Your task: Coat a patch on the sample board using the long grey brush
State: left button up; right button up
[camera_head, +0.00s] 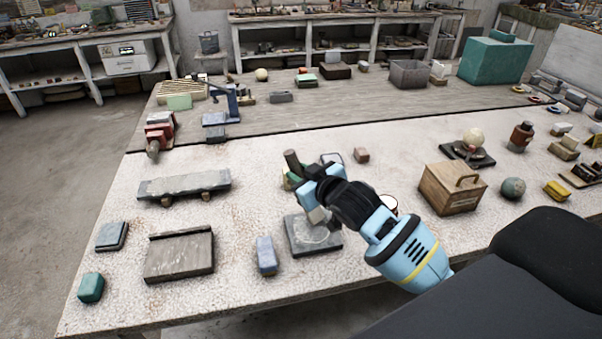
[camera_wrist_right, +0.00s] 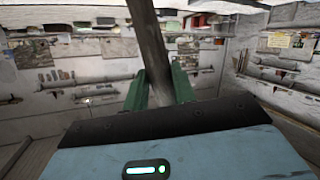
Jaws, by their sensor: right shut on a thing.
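My right gripper (camera_head: 298,178) is above the table, shut on the long grey brush (camera_head: 293,160). In the right wrist view, the brush's handle (camera_wrist_right: 150,50) runs upward between the green finger pads. In the head view a pale lower end shows beneath the gripper, close over a dark square board (camera_head: 297,240) with a light grey patch on its top. This looks like the sample board. I cannot tell whether the brush touches it, as the gripper hides part of the brush. My left gripper is out of view.
A blue-grey block (camera_head: 265,254) stands just left of the board. A wooden tray-like board (camera_head: 180,255) and a stone slab (camera_head: 185,184) lie farther left. A wooden box with a handle (camera_head: 453,190) stands to the right. A small brown block (camera_head: 361,155) lies behind the gripper.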

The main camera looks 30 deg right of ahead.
jog(key=shift+f, duration=0.2)
jog(key=shift+s, duration=0.1)
jog(key=shift+s+a+r, duration=0.1)
jog(key=shift+s+a, duration=0.05)
jog(key=shift+s, duration=0.3)
jog(key=shift+s+a, duration=0.1)
jog(key=shift+s, duration=0.45)
jog(key=shift+w, duration=0.15)
jog(key=shift+w+d, duration=0.25)
jog(key=shift+w, duration=0.7)
